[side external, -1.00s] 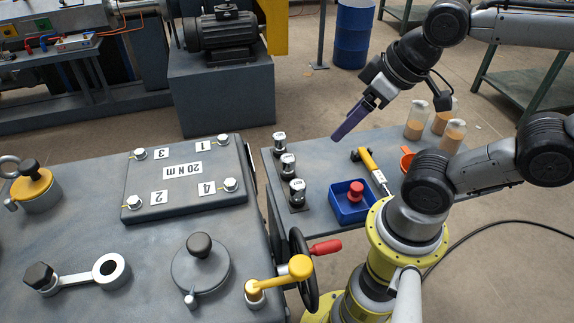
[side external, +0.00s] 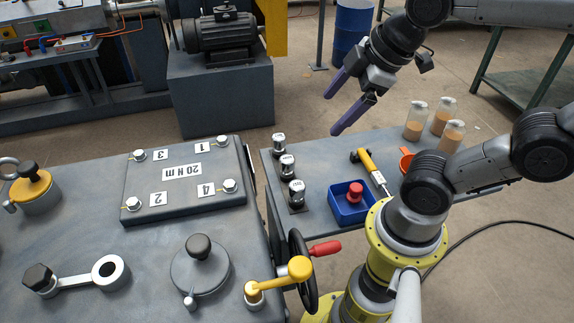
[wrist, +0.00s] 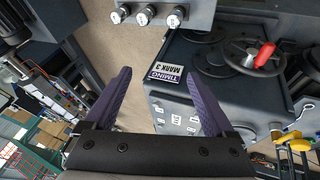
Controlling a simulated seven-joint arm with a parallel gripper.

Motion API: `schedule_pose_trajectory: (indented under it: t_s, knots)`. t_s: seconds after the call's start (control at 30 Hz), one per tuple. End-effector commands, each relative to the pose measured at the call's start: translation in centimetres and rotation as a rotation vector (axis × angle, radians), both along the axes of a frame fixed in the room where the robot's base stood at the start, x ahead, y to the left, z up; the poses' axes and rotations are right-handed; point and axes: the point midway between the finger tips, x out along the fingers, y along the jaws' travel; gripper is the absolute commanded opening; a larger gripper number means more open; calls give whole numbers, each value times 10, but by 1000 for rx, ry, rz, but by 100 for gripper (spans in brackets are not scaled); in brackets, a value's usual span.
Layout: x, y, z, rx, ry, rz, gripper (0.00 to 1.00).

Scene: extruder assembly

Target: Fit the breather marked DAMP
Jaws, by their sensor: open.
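Three dark, silver-topped cylinders with white labels stand in a row on the side table: the far one (side external: 279,141), the middle one (side external: 287,166) and the near one (side external: 297,194). They also show along the top of the wrist view, at left (wrist: 117,15), middle (wrist: 143,14) and right (wrist: 175,17). Their labels are too small to read, so I cannot tell which is DAMP. My gripper (side external: 332,114) is open and empty, its purple fingers in the air to the right of and above the row. In the wrist view its fingertips (wrist: 158,73) are wide apart.
The side table (side external: 325,150) also holds a blue bin (side external: 346,212) with a red knobbed part (side external: 355,191), a yellow-handled tool (side external: 367,162) and several jars (side external: 416,118). A red-handled handwheel (side external: 303,262) stands between the table and the grey machine housing (side external: 130,260).

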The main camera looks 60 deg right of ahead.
Motion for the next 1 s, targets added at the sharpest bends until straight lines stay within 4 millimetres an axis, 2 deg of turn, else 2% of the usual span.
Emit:
schedule_pose_trajectory:
  t_s: [0.13, 0.27, 0.37, 0.5, 0.6, 0.7, 1.0]
  knots:
    - [32, -7, 2, -150, 64, 271, 89]
    - [67, -17, -7, -260, 144, 515, 89]
    - [97, -29, -25, -316, 222, 703, 89]
    - [130, -48, -61, -325, 325, 875, 89]
    - [142, -59, -87, -290, 385, 901, 89]
    - [146, -67, -107, -252, 432, 889, 89]
    - [141, -73, -144, -216, 475, 876, 89]
